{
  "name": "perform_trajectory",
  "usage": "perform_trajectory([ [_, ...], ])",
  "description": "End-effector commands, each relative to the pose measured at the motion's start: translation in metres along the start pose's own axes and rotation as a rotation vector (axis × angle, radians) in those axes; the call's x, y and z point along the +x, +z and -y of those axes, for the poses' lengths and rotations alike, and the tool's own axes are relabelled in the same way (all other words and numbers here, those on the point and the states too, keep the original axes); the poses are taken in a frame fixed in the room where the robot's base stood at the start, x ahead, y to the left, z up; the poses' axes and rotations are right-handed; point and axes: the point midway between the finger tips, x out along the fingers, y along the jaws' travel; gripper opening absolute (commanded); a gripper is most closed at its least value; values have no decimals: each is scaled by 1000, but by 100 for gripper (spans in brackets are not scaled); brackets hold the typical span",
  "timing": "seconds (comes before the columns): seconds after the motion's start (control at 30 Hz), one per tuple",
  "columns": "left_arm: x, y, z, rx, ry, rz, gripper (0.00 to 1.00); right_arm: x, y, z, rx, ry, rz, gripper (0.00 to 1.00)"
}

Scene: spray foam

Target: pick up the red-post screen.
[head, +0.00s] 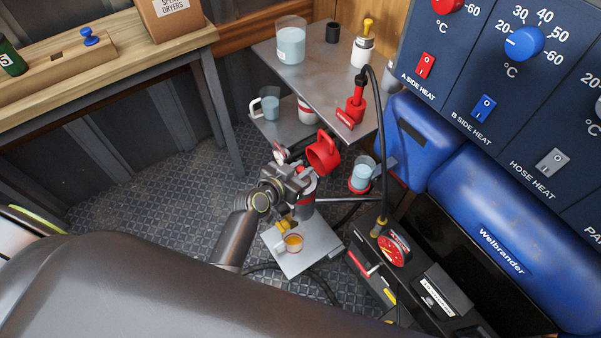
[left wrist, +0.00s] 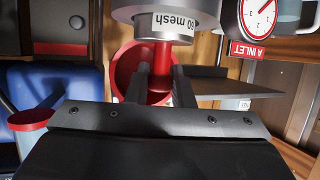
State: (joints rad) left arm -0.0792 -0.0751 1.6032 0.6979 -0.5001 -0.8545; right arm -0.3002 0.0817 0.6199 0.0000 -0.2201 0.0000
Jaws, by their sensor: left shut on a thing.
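The red-post screen (left wrist: 161,62) shows in the left wrist view as a red post under a wide silver cylinder with a mesh label. My left gripper (left wrist: 161,84) is shut on the red post, one dark finger on each side. In the head view my left gripper (head: 290,186) is in the middle, just below and left of a tilted red cup-shaped part (head: 323,153). There I cannot clearly tell the screen from the metal parts around the gripper. The red cup also shows behind the fingers in the left wrist view (left wrist: 123,68). My right gripper is not in view.
A steel shelf (head: 330,78) holds a beaker (head: 291,40), a white bottle (head: 362,48) and a red holder (head: 355,104). A pressure gauge (head: 281,154) is close to my gripper. A low plate (head: 305,258) holds an amber cup (head: 293,242). Blue drums stand on the right.

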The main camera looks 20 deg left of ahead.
Motion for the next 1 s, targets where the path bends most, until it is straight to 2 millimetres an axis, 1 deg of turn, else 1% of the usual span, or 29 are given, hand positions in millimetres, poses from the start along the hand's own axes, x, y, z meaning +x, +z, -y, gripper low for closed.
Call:
perform_trajectory([
  [0.03,-4,-11,0,0,-1,-3,0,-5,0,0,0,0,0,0],
  [0.3,-23,-56,0,2,-2,-4,0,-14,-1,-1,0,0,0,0],
  [0.6,-45,-111,0,2,-2,-5,0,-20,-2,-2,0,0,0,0],
  [0.7,-52,-126,0,1,-2,-4,0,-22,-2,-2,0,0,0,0],
  [0.83,-57,-139,0,1,-1,-2,0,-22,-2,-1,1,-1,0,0],
  [1.0,-60,-146,0,0,0,0,0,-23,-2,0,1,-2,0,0],
])
